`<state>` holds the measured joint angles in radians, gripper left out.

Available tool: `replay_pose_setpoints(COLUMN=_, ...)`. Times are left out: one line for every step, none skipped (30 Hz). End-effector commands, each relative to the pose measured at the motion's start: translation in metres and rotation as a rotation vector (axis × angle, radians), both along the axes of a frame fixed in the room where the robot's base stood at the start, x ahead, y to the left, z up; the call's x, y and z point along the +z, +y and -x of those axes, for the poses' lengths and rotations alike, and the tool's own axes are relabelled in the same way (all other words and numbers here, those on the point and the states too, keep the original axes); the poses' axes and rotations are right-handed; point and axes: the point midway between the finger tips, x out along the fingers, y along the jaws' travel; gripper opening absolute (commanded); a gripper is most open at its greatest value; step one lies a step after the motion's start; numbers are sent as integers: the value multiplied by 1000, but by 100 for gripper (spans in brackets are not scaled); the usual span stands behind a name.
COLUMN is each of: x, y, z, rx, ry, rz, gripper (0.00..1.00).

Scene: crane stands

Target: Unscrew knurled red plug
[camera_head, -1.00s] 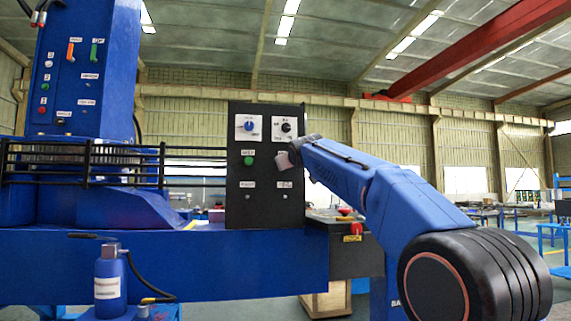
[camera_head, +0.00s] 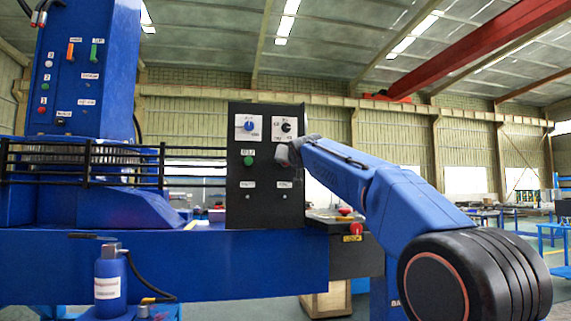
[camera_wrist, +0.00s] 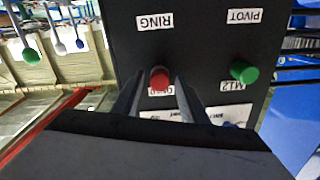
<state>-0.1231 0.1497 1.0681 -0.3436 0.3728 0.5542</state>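The red plug (camera_wrist: 160,78) sits on the black panel (camera_wrist: 205,48) in the wrist view, near the label reading RING. My gripper (camera_wrist: 160,88) has one finger on each side of it, with a narrow gap seeming to show beside the plug, so the fingers look open around it. In the head view my gripper (camera_head: 284,155) is at the right part of the black panel (camera_head: 240,200) and hides the red plug there. The knurling is too small to make out.
A green plug (camera_wrist: 243,71) sits beside the red one, near the PIVOT label; it also shows in the head view (camera_head: 249,161). A blue knob (camera_head: 249,125) and a black knob (camera_head: 286,127) are above. Black railing (camera_head: 100,165) runs left of the panel.

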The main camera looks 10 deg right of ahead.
Motion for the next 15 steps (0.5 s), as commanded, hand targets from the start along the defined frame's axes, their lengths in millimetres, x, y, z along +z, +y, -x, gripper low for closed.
replay_pose_setpoints(x=0, y=0, z=0, rx=0, ry=0, rz=-45, gripper=40)
replay_pose_setpoints(x=0, y=0, z=0, rx=0, ry=0, rz=-75, gripper=40)
replay_pose_setpoints(x=0, y=0, z=0, rx=0, ry=0, rz=-115, gripper=40)
replay_pose_setpoints(x=0, y=0, z=0, rx=0, ry=0, rz=-145, gripper=40)
replay_pose_setpoints(x=0, y=0, z=0, rx=0, ry=0, rz=-175, gripper=40)
replay_pose_setpoints(x=0, y=0, z=0, rx=0, ry=0, rz=-215, gripper=40)
replay_pose_setpoints(x=0, y=0, z=0, rx=0, ry=0, rz=-243, gripper=40)
replay_pose_setpoints(x=0, y=0, z=0, rx=0, ry=0, rz=-269, gripper=40)
replay_pose_setpoints(x=0, y=0, z=0, rx=0, ry=0, rz=-300, gripper=40)
replay_pose_setpoints(x=0, y=0, z=0, rx=0, ry=0, rz=-319, gripper=40)
replay_pose_setpoints(x=0, y=0, z=0, rx=0, ry=0, rz=-336, gripper=40)
replay_pose_setpoints(x=0, y=0, z=0, rx=0, ry=0, rz=-351, gripper=40)
replay_pose_setpoints(x=0, y=0, z=0, rx=0, ry=0, rz=-360, gripper=40)
replay_pose_setpoints(x=0, y=0, z=0, rx=0, ry=0, rz=-367, gripper=40)
replay_pose_setpoints(x=0, y=0, z=0, rx=0, ry=0, rz=-377, gripper=40)
